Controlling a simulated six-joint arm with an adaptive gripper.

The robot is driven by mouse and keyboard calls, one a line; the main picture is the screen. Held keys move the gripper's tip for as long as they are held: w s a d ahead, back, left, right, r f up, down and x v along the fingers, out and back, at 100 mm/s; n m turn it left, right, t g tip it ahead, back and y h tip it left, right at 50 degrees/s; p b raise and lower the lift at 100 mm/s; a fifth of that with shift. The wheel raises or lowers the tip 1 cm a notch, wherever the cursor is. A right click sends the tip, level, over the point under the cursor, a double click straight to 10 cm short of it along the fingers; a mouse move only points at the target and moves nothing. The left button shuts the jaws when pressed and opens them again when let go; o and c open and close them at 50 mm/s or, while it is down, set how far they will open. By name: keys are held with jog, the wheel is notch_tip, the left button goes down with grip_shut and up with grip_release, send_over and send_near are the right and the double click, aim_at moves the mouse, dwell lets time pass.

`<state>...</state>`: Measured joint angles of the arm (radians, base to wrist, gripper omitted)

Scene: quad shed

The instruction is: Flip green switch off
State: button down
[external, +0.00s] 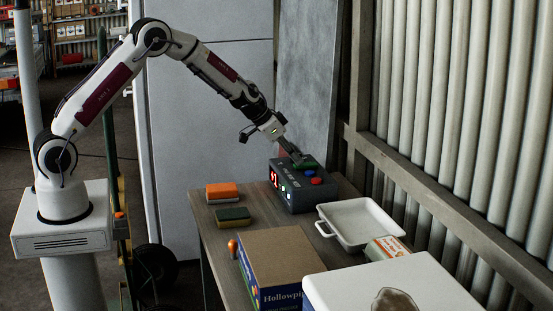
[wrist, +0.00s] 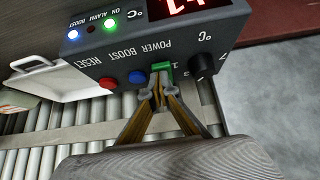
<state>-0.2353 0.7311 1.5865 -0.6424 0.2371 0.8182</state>
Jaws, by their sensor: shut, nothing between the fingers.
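The green switch (wrist: 161,68) is on the top of a dark control box (wrist: 150,45), by the upside-down word POWER. It also shows in the external view as a green patch (external: 307,162) on the box (external: 300,196) at the table's back. My gripper (wrist: 160,86) is shut and empty, with its fingertips right at the switch's near edge; I cannot tell whether they touch it. In the external view my gripper (external: 295,155) reaches down to the box top. The fingertips hide part of the switch, and its on or off position is unclear.
Close by the switch are a blue button (wrist: 137,76), a red button (wrist: 106,84) and a black knob (wrist: 202,64). The red display (wrist: 175,8) is lit. A white tray (external: 354,242), sponges (external: 222,191) and a cardboard box (external: 278,256) share the table.

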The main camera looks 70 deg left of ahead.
jog(key=shift+s+f, duration=0.1)
jog(key=shift+f, duration=0.15)
jog(key=shift+r, duration=0.35)
jog(key=shift+r, duration=0.5)
jog(key=shift+r, duration=0.1)
jog(key=shift+r, duration=0.65)
jog(key=s+f+v, duration=0.1)
jog(key=v, duration=1.1)
jog(key=shift+s, duration=0.2)
dwell(0.4)
